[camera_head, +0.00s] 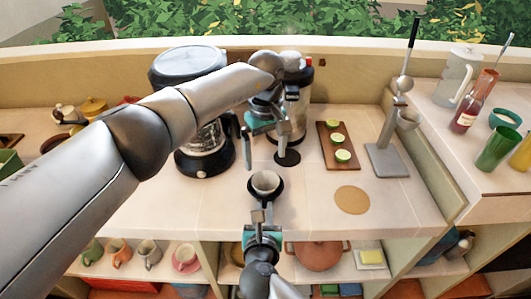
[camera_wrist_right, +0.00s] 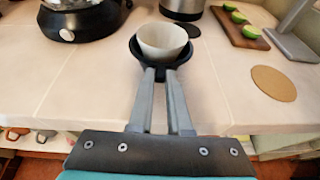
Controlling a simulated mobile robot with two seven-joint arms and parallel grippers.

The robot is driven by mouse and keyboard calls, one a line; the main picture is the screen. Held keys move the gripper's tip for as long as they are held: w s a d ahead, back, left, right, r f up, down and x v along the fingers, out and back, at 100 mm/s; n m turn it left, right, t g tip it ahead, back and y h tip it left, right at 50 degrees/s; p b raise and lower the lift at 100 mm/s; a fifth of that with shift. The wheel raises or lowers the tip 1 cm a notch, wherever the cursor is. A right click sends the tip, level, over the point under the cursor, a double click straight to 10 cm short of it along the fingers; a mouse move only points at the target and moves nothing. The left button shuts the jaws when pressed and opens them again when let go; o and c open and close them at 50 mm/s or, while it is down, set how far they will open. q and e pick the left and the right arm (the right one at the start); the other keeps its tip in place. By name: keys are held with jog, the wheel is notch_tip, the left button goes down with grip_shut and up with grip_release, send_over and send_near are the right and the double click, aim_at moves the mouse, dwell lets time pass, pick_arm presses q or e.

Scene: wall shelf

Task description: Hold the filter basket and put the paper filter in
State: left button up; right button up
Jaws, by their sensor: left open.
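The black filter basket (camera_head: 279,193) is over the counter's front part; it also shows in the right wrist view (camera_wrist_right: 134,46). The white paper filter (camera_head: 265,182) sits inside it, open side up, its rim standing above the basket's edge; the right wrist view shows it too (camera_wrist_right: 162,42). My right gripper (camera_head: 259,214) is shut on the basket's handle, fingers close together in the right wrist view (camera_wrist_right: 162,76). My left gripper (camera_head: 265,145) is open and empty, beyond and above the basket, in front of the coffee machine (camera_head: 296,100). The basket's bottom is hidden.
A blender-like appliance (camera_head: 190,150) stands left, partly behind my left arm. A wooden board (camera_head: 337,158) with lime halves, a grey press (camera_head: 388,158) and a tan disc (camera_head: 352,200) are to the right. Mugs and a pot (camera_head: 318,256) sit on the shelf below.

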jog(key=o, duration=0.5)
jog(key=shift+c, duration=0.2)
jog(key=shift+s, duration=0.1)
